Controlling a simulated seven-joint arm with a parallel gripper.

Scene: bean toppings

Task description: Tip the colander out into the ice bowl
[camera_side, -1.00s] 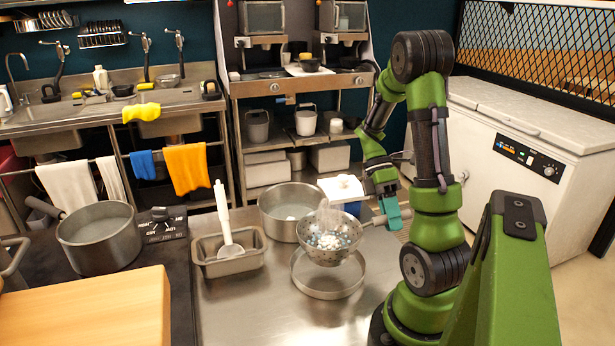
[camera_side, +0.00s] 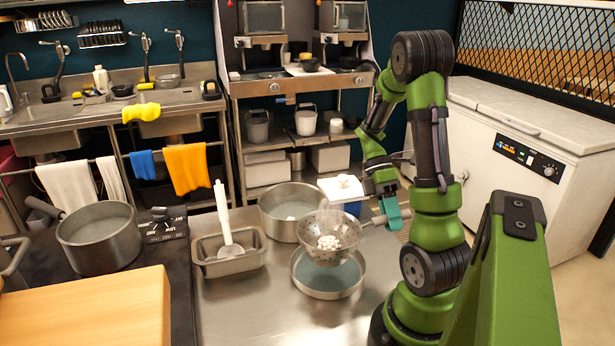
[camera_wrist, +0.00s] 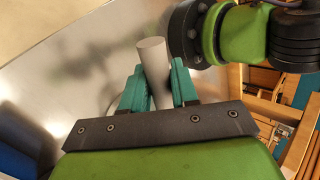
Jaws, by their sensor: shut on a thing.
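The colander (camera_side: 312,238) is a perforated metal bowl with a small heap of white pieces (camera_side: 329,242) inside. My gripper (camera_side: 391,210) is shut on its handle, right of the bowl. In the wrist view, a grey cylindrical handle (camera_wrist: 152,60) stands between my teal fingers (camera_wrist: 154,88). The colander is roughly level above a shallow round pan (camera_side: 328,292) holding bluish liquid. A wide metal bowl (camera_side: 268,220) stands just behind and left, with pale contents partly visible. I cannot tell for certain whether it is the ice bowl.
A rectangular metal pan (camera_side: 205,268) with a white-handled scoop (camera_side: 224,215) sits left of the colander. A metal pot (camera_side: 98,246) and a wooden board (camera_side: 90,315) lie farther left. A white-topped blue object (camera_side: 342,189) is close behind the colander. The front steel counter (camera_side: 245,315) is clear.

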